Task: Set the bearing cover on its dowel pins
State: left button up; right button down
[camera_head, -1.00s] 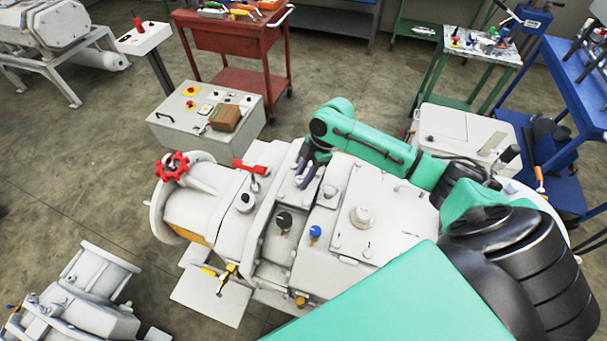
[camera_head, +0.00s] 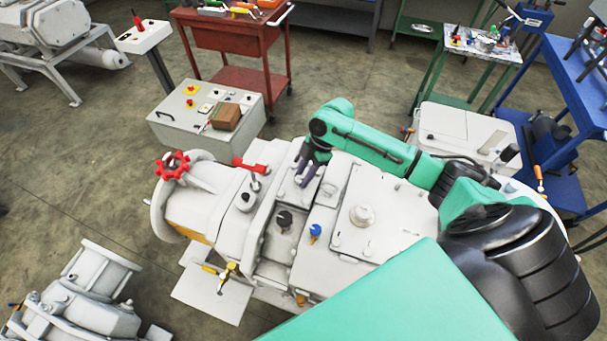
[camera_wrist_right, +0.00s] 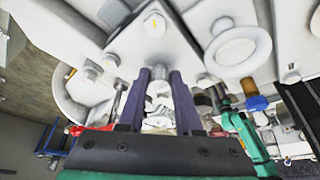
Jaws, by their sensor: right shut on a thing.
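My right gripper (camera_head: 307,178) is over the middle of the large white machine (camera_head: 205,212). Its dark fingers point down at a pale plate (camera_head: 288,192) on the housing. In the right wrist view the two purple-grey fingers (camera_wrist_right: 163,75) are shut on a white part that I take to be the bearing cover (camera_wrist_right: 140,45), a plate with round bolt heads. Its tip lies beyond the fingertips. The grip point is partly hidden between the fingers. I cannot see the dowel pins clearly or tell whether the cover sits on them. My left gripper is not in view.
A red handwheel (camera_head: 172,165), a red lever (camera_head: 250,167), a black knob (camera_head: 284,219) and a blue-capped fitting (camera_head: 315,231) stand on the machine near the gripper. A grey control box (camera_head: 190,122) and a red cart (camera_head: 230,40) stand behind.

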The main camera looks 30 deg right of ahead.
jog(key=shift+f+b, duration=0.4)
jog(key=shift+f, duration=0.3)
jog(key=c, duration=0.5)
grip_release()
jog(key=shift+s, duration=0.1)
jog(key=b+v, duration=0.3)
jog(key=v, duration=1.1)
jog(key=shift+r, duration=0.3)
jog(key=shift+f, duration=0.1)
